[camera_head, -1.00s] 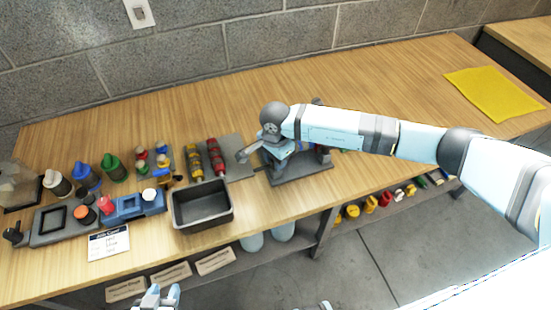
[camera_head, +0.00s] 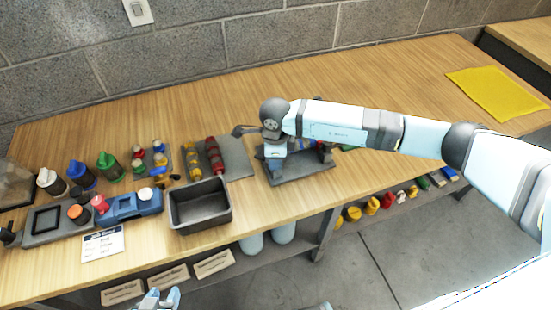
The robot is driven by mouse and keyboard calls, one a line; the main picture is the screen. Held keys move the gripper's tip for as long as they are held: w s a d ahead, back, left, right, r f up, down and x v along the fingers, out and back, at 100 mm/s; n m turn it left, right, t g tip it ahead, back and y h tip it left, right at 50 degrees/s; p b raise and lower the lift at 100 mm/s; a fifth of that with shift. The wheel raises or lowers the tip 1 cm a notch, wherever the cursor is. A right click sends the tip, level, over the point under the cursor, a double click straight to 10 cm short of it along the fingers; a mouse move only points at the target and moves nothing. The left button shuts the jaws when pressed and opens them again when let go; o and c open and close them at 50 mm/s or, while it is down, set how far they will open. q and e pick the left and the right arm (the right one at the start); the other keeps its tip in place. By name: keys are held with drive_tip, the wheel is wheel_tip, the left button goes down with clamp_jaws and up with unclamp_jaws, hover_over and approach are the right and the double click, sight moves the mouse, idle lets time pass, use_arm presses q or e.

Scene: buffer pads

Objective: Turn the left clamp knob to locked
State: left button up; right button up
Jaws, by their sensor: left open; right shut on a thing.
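The clamp fixture (camera_head: 305,172) is a dark grey base on the middle of the bench. My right gripper (camera_head: 274,152) points down over its left part, shut on the left clamp knob, which is mostly hidden beneath the wrist. A grey lever-like part (camera_head: 243,130) sticks out to the left from behind my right gripper, apparently belonging to the knob. Whether the knob is locked cannot be read. My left gripper (camera_head: 160,298) is open and empty at the bottom edge, in front of the bench and away from the clamp.
A dark empty bin (camera_head: 201,222) stands left of the fixture. Behind it are red and yellow rollers (camera_head: 214,157) on a grey mat. Several bottles, a blue block (camera_head: 133,206) and a card (camera_head: 103,242) are further left.

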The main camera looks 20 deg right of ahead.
drive_tip(key=m, duration=0.4)
drive_tip(key=shift+m+b, duration=0.3)
drive_tip(key=shift+m, duration=1.9)
drive_tip(key=o, duration=0.9)
wheel_tip(320, 180, up, 14)
drive_tip(key=shift+f+b, duration=0.1)
drive_tip(key=shift+b, duration=0.2)
